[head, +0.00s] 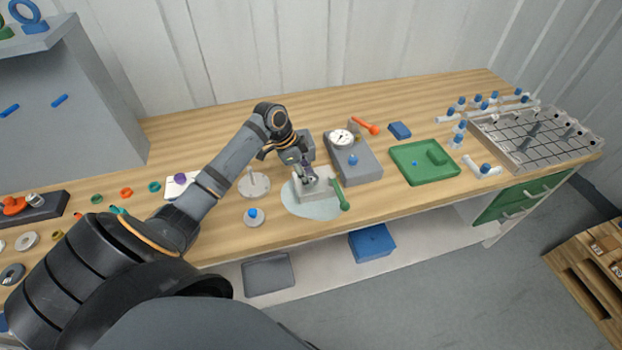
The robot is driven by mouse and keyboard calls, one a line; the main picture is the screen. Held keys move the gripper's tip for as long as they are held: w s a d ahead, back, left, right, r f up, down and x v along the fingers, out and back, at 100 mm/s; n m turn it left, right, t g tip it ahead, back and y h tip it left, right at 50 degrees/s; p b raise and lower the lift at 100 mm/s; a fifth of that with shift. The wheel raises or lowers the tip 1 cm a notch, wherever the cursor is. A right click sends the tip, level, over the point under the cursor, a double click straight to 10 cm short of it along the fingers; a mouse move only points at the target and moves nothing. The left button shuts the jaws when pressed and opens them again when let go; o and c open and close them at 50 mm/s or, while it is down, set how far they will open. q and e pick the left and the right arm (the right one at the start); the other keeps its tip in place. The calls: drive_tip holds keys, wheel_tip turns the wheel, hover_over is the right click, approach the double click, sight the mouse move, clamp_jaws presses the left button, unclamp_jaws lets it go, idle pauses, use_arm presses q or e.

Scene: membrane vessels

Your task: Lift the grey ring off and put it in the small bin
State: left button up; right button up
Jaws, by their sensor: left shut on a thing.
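My left gripper (309,180) points down over a pale grey fixture (320,188) with a green handle (341,194). The fixture stands on a light round mat (306,208) near the table's front edge. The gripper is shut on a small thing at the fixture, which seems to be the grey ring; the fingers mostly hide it. I cannot tell whether it is clear of the fixture. A grey bin (268,274) and a blue bin (372,243) sit on the shelf below the table; I cannot tell which is the small bin. My right gripper is out of view.
A grey box with a dial gauge (341,138) stands right of the gripper, with a green tray (424,162) beyond it. A white post on a round base (254,185) and a blue-knobbed disc (253,216) stand to the left. A grid rack (535,138) fills the right end.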

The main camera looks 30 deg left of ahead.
use_arm(q)
drive_tip(key=shift+r, duration=0.15)
drive_tip(key=shift+r, duration=0.3)
drive_tip(key=r, duration=0.1)
drive_tip(key=r+b, duration=0.1)
drive_tip(key=shift+s+r, duration=0.2)
drive_tip(key=shift+r, duration=0.2)
drive_tip(key=s+d+r+p, duration=0.4)
drive_tip(key=s+r+p, duration=0.8)
drive_tip(key=p, duration=0.5)
drive_tip(key=shift+s+d+r, duration=0.15)
drive_tip(key=shift+s+d, duration=0.2)
drive_tip(key=shift+d, duration=0.05)
